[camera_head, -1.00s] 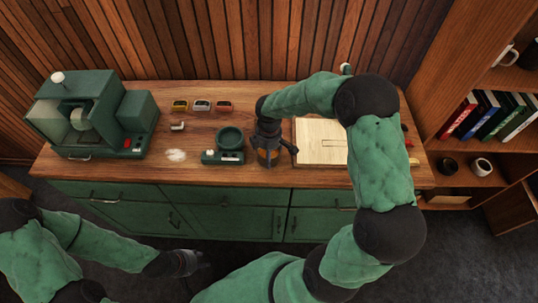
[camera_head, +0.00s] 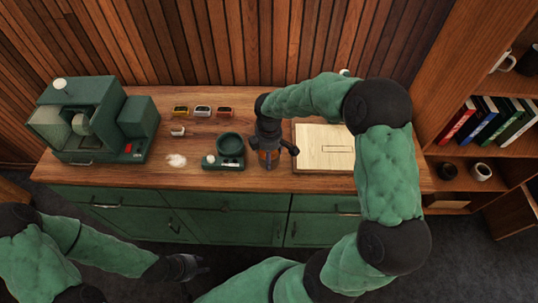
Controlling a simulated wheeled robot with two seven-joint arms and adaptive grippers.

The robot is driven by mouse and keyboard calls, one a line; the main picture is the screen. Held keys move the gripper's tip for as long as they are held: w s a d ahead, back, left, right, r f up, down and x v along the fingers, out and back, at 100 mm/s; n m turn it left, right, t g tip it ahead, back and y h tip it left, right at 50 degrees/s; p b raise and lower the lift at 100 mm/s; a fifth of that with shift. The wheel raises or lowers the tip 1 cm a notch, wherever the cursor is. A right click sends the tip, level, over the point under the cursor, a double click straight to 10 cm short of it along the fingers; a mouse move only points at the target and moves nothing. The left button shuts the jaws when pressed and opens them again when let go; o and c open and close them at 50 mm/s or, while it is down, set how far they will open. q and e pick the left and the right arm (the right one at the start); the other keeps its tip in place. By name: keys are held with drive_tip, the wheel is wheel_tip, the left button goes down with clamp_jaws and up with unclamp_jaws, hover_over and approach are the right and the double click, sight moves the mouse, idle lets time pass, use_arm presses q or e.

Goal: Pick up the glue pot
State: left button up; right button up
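A small amber-brown pot (camera_head: 268,158), which I take to be the glue pot, stands on the wooden worktop near its middle. My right gripper (camera_head: 270,152) points down over it from above, with dark finger parts beside it. The gripper hides most of the pot, and I cannot tell whether the fingers press on it. My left gripper (camera_head: 200,266) hangs low in front of the cabinets, away from the worktop. Its fingertips look apart, with nothing between them.
A green device with a round dish (camera_head: 230,145) stands close left of the pot. A pale wooden board (camera_head: 322,146) lies close right. A green machine (camera_head: 92,122) fills the left end. Several small coloured blocks (camera_head: 202,111) and a white patch (camera_head: 176,160) lie between.

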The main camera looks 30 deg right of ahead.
use_arm(q)
wheel_tip(320, 180, up, 2)
drive_tip(key=shift+r+p, duration=0.1)
drive_tip(key=shift+p, duration=0.95)
use_arm(e)
drive_tip(key=s+a+r, duration=0.7)
drive_tip(key=s+r, duration=0.2)
drive_tip(key=s, duration=0.1)
drive_tip(key=shift+a, duration=0.25)
